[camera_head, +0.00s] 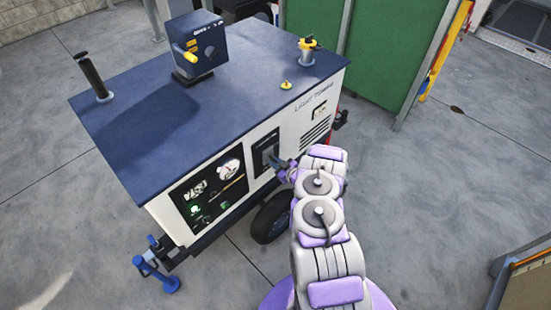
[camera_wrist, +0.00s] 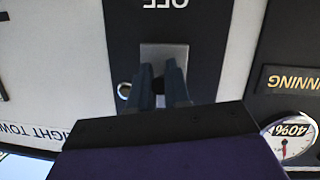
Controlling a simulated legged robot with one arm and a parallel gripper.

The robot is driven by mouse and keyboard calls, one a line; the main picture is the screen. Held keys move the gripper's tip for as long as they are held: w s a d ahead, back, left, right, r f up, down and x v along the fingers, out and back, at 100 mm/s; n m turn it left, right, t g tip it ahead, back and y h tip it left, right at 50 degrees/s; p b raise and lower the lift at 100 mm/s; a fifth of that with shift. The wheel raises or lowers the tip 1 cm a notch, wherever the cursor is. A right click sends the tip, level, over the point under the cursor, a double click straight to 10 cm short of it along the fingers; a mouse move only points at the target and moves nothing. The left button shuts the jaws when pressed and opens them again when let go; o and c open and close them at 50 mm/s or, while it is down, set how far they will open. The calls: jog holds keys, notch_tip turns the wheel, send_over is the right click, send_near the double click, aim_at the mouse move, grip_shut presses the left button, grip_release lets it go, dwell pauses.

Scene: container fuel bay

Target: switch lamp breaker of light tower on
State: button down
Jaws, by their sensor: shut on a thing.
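The light tower (camera_head: 160,213) is a white cabinet with a dark blue top. Its lamp breaker panel (camera_head: 264,146) is a black plate on the front side, right of the gauge panel. In the wrist view, which is upside down, the black panel (camera_wrist: 205,25) carries a grey plate (camera_wrist: 164,50) and a partly cut-off label that seems to read OFF. My gripper (camera_head: 277,163) is at this panel. In the wrist view its fingers (camera_wrist: 172,78) are close together over the grey plate, shut on a small dark breaker lever (camera_wrist: 170,68) mostly hidden between them.
The gauge panel (camera_head: 208,190) has a round dial and a green light. A control box with a yellow handle (camera_head: 197,45) stands on the cabinet top. A blue jack stand (camera_head: 160,275) is at the front left corner. A green panel (camera_head: 393,50) stands behind. The floor at left is clear.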

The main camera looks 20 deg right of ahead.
notch_tip(320, 180, up, 2)
jog(key=g+p, duration=0.2)
jog(key=p, duration=0.1)
jog(key=shift+w+d+h, duration=0.1)
jog(key=shift+w+h, duration=0.05)
jog(key=shift+h, duration=0.25)
jog(key=g+p, duration=0.1)
jog(key=g, duration=0.1)
jog(key=r+g+h+p, duration=0.1)
jog(key=shift+w+g, duration=0.15)
jog(key=shift+g, duration=0.25)
jog(key=shift+r+g+h+p, duration=0.1)
jog(key=shift+g+h+p, duration=0.2)
jog(key=shift+g+p, duration=0.3)
jog(key=shift+w+p, duration=0.15)
jog(key=shift+p, duration=0.15)
jog(key=c, duration=1.1)
grip_release()
jog(key=shift+g, duration=0.3)
jog(key=shift+s+r, duration=0.35)
jog(key=shift+s, duration=0.1)
jog(key=p+v, duration=0.1)
jog(key=v, duration=1.5)
